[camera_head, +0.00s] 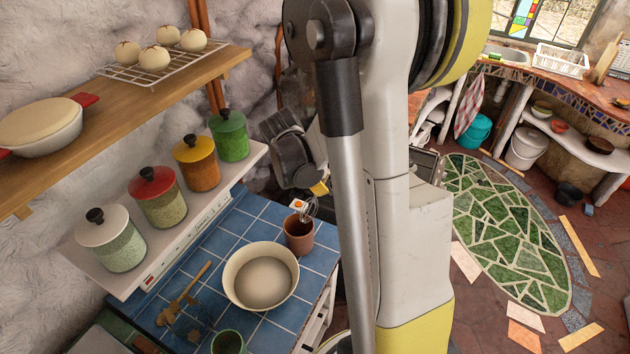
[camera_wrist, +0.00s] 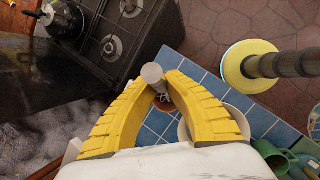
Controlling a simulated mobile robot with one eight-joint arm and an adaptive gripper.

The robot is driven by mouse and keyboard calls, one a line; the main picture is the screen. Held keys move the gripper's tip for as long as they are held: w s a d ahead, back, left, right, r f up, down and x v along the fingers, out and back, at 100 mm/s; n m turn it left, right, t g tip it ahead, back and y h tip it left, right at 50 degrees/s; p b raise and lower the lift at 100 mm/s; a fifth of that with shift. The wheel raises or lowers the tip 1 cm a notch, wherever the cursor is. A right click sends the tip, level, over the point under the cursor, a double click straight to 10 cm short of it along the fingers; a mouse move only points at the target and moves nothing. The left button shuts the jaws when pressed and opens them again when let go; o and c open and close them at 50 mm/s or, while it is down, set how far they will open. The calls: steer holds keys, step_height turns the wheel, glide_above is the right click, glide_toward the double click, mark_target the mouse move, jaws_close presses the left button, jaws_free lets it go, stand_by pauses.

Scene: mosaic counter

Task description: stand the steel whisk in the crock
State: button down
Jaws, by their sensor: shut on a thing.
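The steel whisk (camera_head: 311,207) hangs from my gripper (camera_head: 319,188), its wire loops pointing down over the terracotta crock (camera_head: 299,236). In the wrist view, my gripper (camera_wrist: 159,82) has its yellow fingers closed on the whisk's grey handle (camera_wrist: 152,73), seen nearly end on. The loops show just below the handle, against the brown crock (camera_wrist: 161,104). The crock stands upright on the blue tiled counter. The loops overlap its rim in the head view; I cannot tell whether their tips are inside.
A cream bowl (camera_head: 261,276) stands close to the crock, with a green mug (camera_head: 228,342) and wooden spoon (camera_head: 184,294) nearby. Several lidded canisters (camera_head: 158,197) line the shelf (camera_head: 168,232) at left. A dark stove (camera_wrist: 105,40) adjoins the counter (camera_wrist: 151,128).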

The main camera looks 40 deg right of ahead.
mark_target(312, 209)
steer(key=shift+s+f, duration=0.3)
steer(key=shift+f, duration=0.25)
steer(key=w+f+b, duration=0.1)
steer(key=f+b, duration=0.2)
steer(key=w+f+b, duration=0.1)
steer(key=f+b, duration=0.2)
steer(key=w+a+f+b, duration=0.1)
steer(key=f+b, duration=0.3)
steer(key=c, duration=0.6)
jaws_free()
steer(key=shift+r+p, duration=3.35)
steer(key=shift+r, duration=1.7)
